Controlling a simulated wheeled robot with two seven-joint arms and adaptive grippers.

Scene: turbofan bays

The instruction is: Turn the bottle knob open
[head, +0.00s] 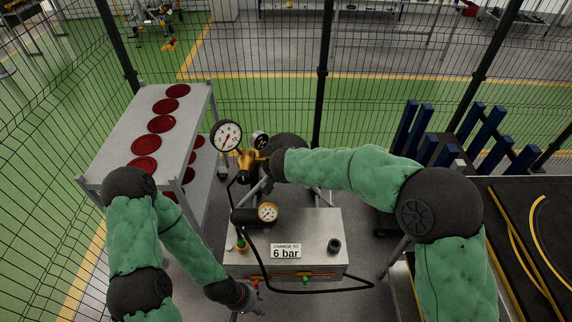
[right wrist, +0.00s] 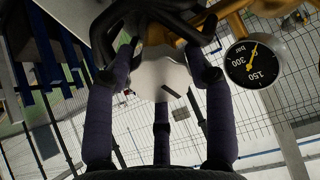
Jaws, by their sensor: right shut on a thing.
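The bottle knob (right wrist: 160,76), a pale rounded piece with a dark slot, shows in the right wrist view below black curved bars (right wrist: 150,22). My right gripper (right wrist: 165,64) is shut on the knob, with its dark fingers on both sides of it. In the head view my right wrist covers the knob. Beside it are brass fittings (head: 247,160) and a small dark gauge (head: 260,140). A bar gauge (right wrist: 255,63) also shows in the right wrist view. My left gripper (head: 252,294) is low in front of the charging box; its fingers are too small to judge.
The grey charging box (head: 240,262), labelled 6 bar, carries a gauge (head: 268,212) and a black hose (head: 310,290). A large white gauge (head: 227,136) stands behind it. A grey shelf (head: 118,140) with red discs is at left, a dark bench (head: 500,225) at right. Mesh fencing closes the back.

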